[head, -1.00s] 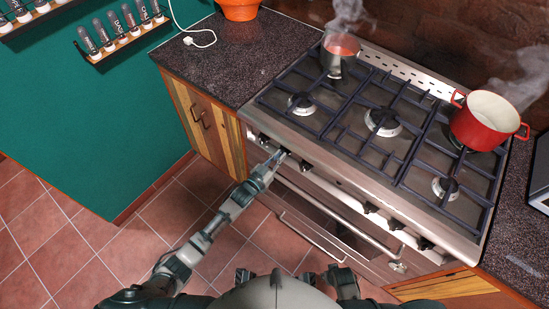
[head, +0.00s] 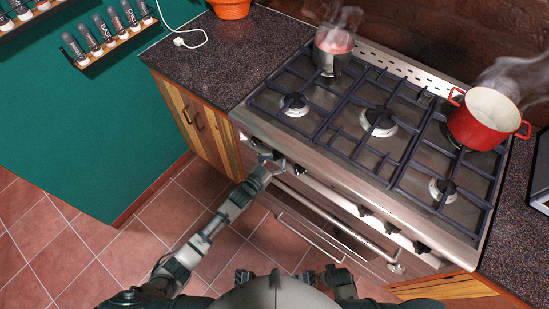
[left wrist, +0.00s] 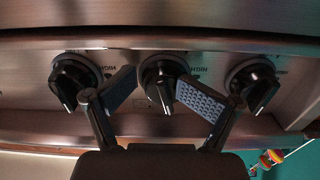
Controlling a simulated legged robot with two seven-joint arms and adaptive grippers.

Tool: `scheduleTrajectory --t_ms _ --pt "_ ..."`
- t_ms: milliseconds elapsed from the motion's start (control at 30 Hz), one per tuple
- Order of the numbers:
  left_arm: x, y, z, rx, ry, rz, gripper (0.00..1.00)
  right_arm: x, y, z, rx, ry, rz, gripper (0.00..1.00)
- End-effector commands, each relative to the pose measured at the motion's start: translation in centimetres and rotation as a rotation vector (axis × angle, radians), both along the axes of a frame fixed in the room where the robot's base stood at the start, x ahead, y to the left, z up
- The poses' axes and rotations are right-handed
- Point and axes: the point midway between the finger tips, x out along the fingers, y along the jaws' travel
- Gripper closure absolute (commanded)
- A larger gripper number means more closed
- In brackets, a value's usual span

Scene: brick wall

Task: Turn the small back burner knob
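The stove's front panel carries a row of black knobs. In the left wrist view three show: a left knob (left wrist: 75,82), a middle knob (left wrist: 162,79) and a right knob (left wrist: 254,84). Their labels are too small to tell which burner each serves. My left gripper (left wrist: 154,88) is open, with one finger on either side of the middle knob; I cannot tell whether the pads touch it. In the head view my left gripper (head: 271,163) is at the left part of the panel, partly hiding the knobs there. My right gripper is not in view.
A steaming metal pot (head: 333,58) stands on the back left burner and a steaming red pot (head: 487,119) at the back right. The oven handle (head: 338,217) runs below the knobs. More knobs (head: 421,248) sit farther right. A counter (head: 225,55) lies left.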

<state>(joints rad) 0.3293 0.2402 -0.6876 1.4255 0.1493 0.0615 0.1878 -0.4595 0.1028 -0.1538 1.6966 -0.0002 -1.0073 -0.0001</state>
Motion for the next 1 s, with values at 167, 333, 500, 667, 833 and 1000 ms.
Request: scheduleTrajectory --t_ms 167,333,500,667,833,1000 --pt "-0.2 0.6 0.2 -0.011 -0.005 -0.002 0.32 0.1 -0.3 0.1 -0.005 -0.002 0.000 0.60" --pt "-0.2 0.9 0.2 -0.014 -0.004 -0.001 0.32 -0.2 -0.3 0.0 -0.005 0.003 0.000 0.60" --pt "-0.6 1.0 0.1 -0.011 -0.003 -0.001 0.32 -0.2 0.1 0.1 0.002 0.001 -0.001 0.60" --pt "-2.7 2.3 0.1 -0.007 -0.001 -0.001 0.32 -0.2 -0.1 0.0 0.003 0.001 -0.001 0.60" --pt "-5.8 4.7 0.1 -0.008 -0.002 -0.001 0.32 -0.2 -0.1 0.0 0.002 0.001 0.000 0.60" --pt "-8.4 6.8 0.1 -0.011 -0.002 -0.002 0.32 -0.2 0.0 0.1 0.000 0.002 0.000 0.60"
